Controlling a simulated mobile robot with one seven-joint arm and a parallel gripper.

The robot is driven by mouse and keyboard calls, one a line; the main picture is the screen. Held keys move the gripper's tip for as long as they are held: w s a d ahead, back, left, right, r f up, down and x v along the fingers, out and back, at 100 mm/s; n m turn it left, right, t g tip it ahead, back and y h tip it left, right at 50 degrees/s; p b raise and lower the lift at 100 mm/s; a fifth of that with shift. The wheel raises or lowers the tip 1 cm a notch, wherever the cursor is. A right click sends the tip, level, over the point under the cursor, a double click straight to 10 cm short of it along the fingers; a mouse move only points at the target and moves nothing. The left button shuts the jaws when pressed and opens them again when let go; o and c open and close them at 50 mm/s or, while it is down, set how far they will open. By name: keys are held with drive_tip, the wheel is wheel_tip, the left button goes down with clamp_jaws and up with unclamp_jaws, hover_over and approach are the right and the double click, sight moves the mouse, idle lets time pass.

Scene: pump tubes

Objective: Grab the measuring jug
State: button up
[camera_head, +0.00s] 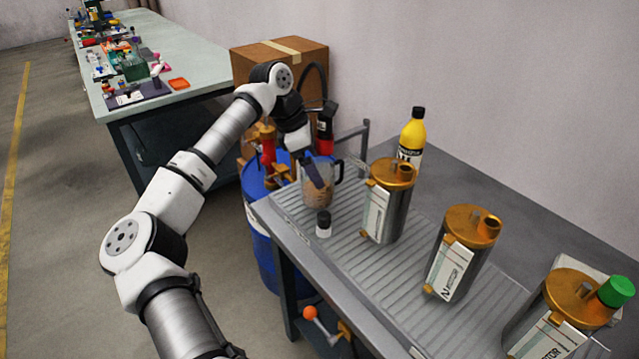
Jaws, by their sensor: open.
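The measuring jug (318,197) is a clear vessel with brownish contents and a dark handle on its right side. It stands upright at the far left end of the grey ribbed bench top. My gripper (316,176) reaches down at the jug from above and behind. One dark finger overlaps the jug's upper part. I cannot tell whether it is inside the jug, against its wall or apart from it. The other finger cannot be made out. The gripper is open.
A small white bottle with a black cap (324,225) stands just in front of the jug. Metal canisters with copper lids (392,172) stand to the right. A yellow bottle (412,133) is behind. A blue drum (258,210) is beside the bench's left end.

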drive_tip(key=c, duration=1.5)
drive_tip(key=shift+o, duration=0.2)
drive_tip(key=shift+r, duration=0.15)
